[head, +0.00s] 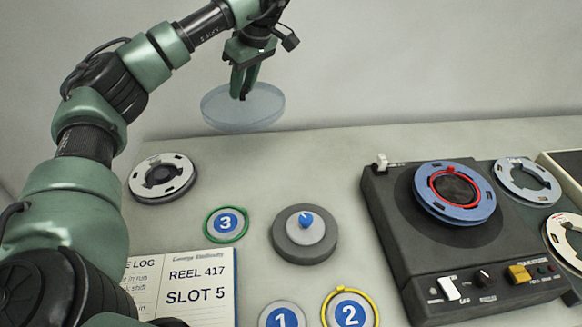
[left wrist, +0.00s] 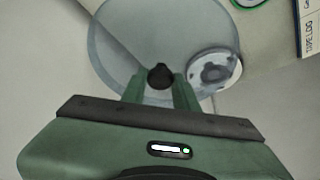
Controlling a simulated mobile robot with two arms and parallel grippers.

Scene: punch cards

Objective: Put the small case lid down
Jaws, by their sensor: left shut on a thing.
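The small case lid is a clear, round, shallow disc (head: 262,108) with a dark knob on top. My left gripper (head: 242,92) is shut on that knob and holds the lid in the air, roughly level, near the table's back edge. In the left wrist view the lid (left wrist: 115,45) spreads out beyond my left gripper (left wrist: 160,82), with the dark knob between the fingers. My right gripper is not in view.
A grey round base with a blue knob (head: 305,222) stands mid-table. Numbered discs 3 (head: 226,223), 1 (head: 282,318) and 2 (head: 349,313) lie around it. A white reel (head: 163,178) lies back left, a log book (head: 190,290) front left, a tape machine (head: 400,235) right.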

